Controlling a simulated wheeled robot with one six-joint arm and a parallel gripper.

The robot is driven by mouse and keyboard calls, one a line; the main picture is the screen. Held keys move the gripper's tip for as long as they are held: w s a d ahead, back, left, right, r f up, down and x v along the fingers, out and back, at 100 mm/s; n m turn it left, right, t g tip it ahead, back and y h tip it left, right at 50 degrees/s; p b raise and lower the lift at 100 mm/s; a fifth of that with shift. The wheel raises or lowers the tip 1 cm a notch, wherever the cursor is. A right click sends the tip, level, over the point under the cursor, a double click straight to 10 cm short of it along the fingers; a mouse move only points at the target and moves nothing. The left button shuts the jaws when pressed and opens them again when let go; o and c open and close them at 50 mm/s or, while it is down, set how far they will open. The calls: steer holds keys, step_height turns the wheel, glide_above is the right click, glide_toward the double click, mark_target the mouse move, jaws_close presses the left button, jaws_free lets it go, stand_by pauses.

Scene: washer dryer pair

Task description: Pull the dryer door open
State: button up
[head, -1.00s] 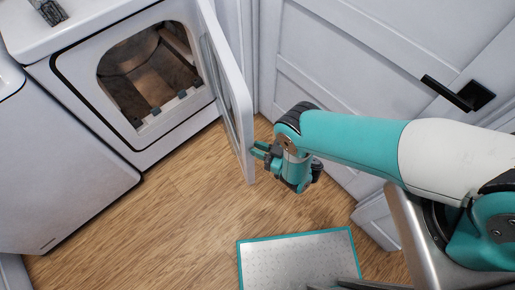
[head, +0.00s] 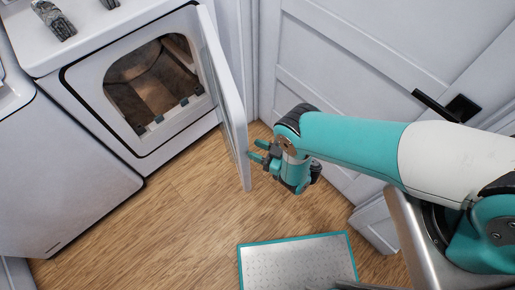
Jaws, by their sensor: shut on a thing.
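The white dryer (head: 84,110) is at upper left, and its round-topped drum opening is exposed. The dryer door (head: 236,120) is swung wide open on its right side and seen nearly edge-on. My gripper (head: 254,152) is at the door's outer edge, below its middle, with its two teal fingers pointing left at the door. The fingers show a gap between them, and the tips are at the door's edge. My gripper is shut on the door; the exact grip is partly hidden by the door's edge.
A white washer (head: 60,175) stands left of the dryer. A white panelled door (head: 350,75) with a black handle (head: 447,105) is close behind my arm on the right. Wood floor (head: 170,215) is clear in front of the dryer.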

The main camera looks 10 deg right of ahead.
step_height(320, 180, up, 16)
steer(key=p, duration=1.5)
steer(key=shift+w+a+r, duration=0.15)
steer(key=shift+r, duration=0.1)
